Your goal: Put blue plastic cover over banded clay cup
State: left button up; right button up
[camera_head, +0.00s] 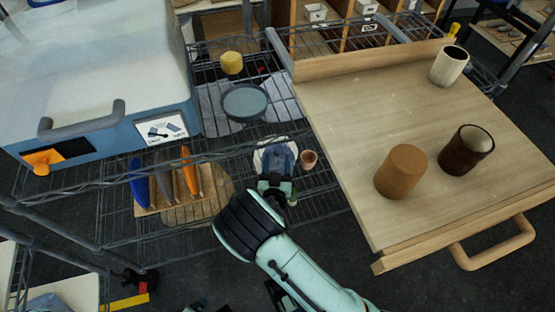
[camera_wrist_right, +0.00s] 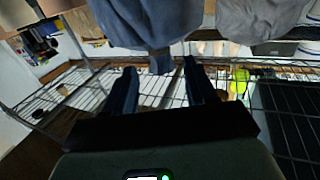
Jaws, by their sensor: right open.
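On the wooden board at the right stand an orange-brown cylinder (camera_head: 401,171), a dark brown cup (camera_head: 466,150) and a pale cup (camera_head: 449,66) with a dark inside. I cannot tell clearly which one is the banded clay cup. My right gripper (camera_head: 277,165) is open over the shelf, left of the board and apart from the cups. In the right wrist view its two dark fingers (camera_wrist_right: 160,82) are spread, with hanging blue cloth-like material (camera_wrist_right: 150,22) beyond them. My left gripper does not show.
The wooden board (camera_head: 350,105) has a raised back edge and a front handle (camera_head: 492,243). A blue-and-white box (camera_head: 95,75) stands at the left. A yellow piece (camera_head: 232,62), a small clay pot (camera_head: 308,159) and a rack of coloured tools (camera_head: 165,183) are on the wire shelving.

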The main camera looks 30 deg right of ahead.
aim_at(278, 153)
jog(key=shift+w+d, duration=0.15)
jog(key=shift+w, duration=0.1)
jog(key=b+x, duration=0.1)
jog(key=x, duration=0.4)
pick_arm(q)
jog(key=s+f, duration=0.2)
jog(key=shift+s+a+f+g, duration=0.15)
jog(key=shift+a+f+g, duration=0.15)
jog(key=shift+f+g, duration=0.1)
pick_arm(e)
grip_shut()
